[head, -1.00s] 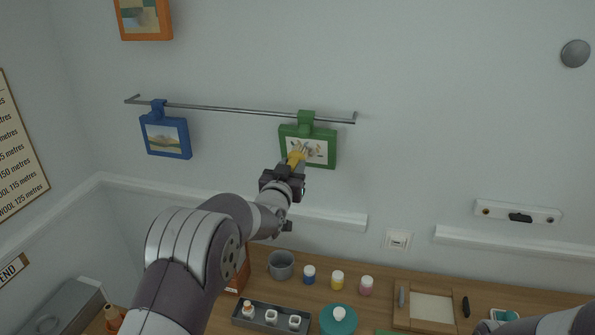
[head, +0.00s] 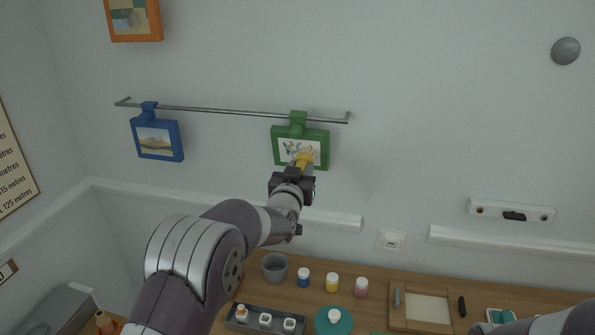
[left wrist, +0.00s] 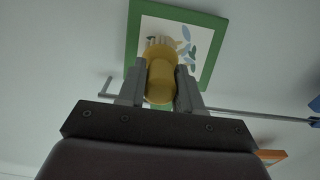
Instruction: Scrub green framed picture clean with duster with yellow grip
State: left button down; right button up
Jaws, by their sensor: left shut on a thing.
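The green framed picture (head: 284,157) hangs from a metal rail on the wall. It also fills the top of the left wrist view (left wrist: 215,62), with a leaf design on white. My left gripper (head: 300,172) is shut on the yellow grip of the duster (head: 306,157). In the left wrist view the grip (left wrist: 160,80) sits between the two fingers (left wrist: 160,88). The duster's head is in front of the picture's lower part and mostly hidden behind the grip; I cannot tell whether it touches. My right gripper is not in view.
The rail (head: 225,110) also carries a blue framed picture (head: 157,140) to the left. An orange framed picture (head: 134,18) is above. Below is a wooden table with a grey cup (head: 275,267), paint jars (head: 332,283) and a dark tray (head: 245,326).

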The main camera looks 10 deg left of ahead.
pick_arm(q)
jog(key=shift+b, duration=0.4)
jog(key=shift+w+a, duration=0.1)
jog(key=shift+a+f, duration=0.1)
jog(key=shift+a, duration=0.2)
jog(key=a+b, duration=0.1)
jog(key=a, duration=0.2)
jog(key=shift+a+b, duration=0.1)
jog(key=shift+b, duration=0.2)
